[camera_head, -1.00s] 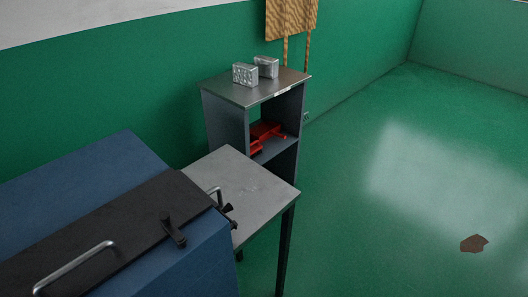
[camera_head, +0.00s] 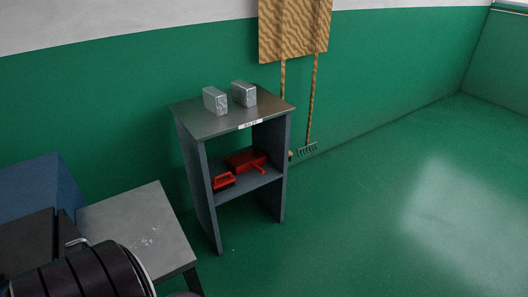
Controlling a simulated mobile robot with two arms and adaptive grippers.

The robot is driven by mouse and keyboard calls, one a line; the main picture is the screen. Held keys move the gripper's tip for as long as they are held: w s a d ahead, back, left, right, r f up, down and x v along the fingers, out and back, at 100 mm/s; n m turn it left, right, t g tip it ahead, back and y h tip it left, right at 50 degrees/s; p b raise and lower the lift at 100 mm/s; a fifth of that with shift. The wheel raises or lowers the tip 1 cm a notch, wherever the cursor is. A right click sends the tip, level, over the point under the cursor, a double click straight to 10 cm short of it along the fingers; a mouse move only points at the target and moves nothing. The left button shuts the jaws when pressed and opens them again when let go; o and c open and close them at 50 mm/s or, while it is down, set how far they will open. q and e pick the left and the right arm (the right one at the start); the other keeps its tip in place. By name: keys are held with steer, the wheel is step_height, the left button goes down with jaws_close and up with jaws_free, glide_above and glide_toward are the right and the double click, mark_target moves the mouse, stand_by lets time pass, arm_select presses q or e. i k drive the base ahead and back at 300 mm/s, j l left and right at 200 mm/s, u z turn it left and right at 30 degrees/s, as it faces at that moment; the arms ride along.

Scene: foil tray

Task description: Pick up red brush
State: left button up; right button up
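The red brush (camera_head: 224,181) with dark bristles lies on the middle shelf of a grey open cabinet (camera_head: 201,189), near the shelf's front left. A red dustpan (camera_head: 246,161) lies behind it to the right, its handle pointing to the front right. Neither gripper shows in the head view. A dark rounded part at the bottom left looks like part of my arm.
Two silvery blocks (camera_head: 215,101) (camera_head: 243,93) stand on the cabinet top. A grey table (camera_head: 150,227) and a blue box (camera_head: 40,188) stand at the left. Green floor is open at the right.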

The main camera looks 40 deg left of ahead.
mark_target(229, 180)
steer(key=i+u, duration=0.35)
steer(key=i+l+u, duration=0.1)
steer(key=i+u, duration=0.25)
steer(key=i+l+u, duration=0.2)
steer(key=i+u, duration=0.15)
steer(key=i, duration=0.15)
